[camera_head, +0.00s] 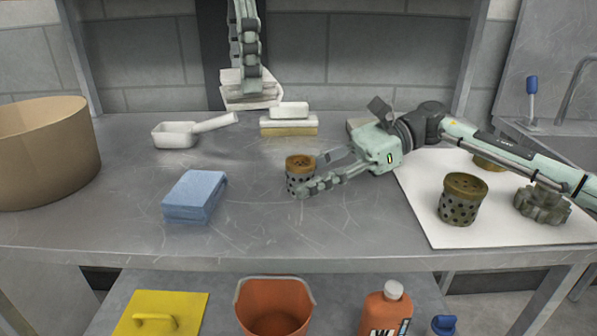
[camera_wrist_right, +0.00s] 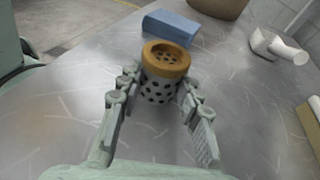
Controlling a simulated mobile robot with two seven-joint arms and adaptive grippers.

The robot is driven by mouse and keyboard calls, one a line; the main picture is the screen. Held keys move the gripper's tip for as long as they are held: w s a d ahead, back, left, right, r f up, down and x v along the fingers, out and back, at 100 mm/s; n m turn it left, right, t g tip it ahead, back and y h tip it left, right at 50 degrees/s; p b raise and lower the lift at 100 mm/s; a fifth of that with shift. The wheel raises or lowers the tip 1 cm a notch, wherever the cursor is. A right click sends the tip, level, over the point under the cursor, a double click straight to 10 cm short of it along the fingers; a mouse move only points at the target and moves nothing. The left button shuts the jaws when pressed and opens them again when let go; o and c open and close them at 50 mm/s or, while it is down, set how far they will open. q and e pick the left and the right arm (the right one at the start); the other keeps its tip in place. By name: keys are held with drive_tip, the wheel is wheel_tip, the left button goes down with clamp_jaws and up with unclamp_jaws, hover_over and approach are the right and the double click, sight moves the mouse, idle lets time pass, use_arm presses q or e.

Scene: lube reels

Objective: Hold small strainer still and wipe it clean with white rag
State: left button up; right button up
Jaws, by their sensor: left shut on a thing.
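The small strainer (camera_head: 299,177) stands upright on the metal table, with a brown-gold top and a perforated grey body. It also shows in the right wrist view (camera_wrist_right: 160,88). My right gripper (camera_head: 312,172) is open around it, one finger on each side near its tips. In the right wrist view gaps show between the fingers and the strainer. My left gripper (camera_head: 250,84) points down at the back of the table and is shut on the white rag (camera_head: 232,80). The rag is folded, at the back edge; whether it touches what lies beneath is unclear.
A larger strainer (camera_head: 463,200) and dark metal parts (camera_head: 541,204) stand on a white mat (camera_head: 425,205) at right. A blue cloth (camera_head: 194,195), white scoop (camera_head: 176,135), brush-like block (camera_head: 289,126) and brown tub (camera_head: 45,150) are at left and back. The front middle is clear.

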drive_tip(key=o, duration=0.5)
drive_tip(key=shift+c, duration=0.2)
drive_tip(key=shift+d, duration=0.1)
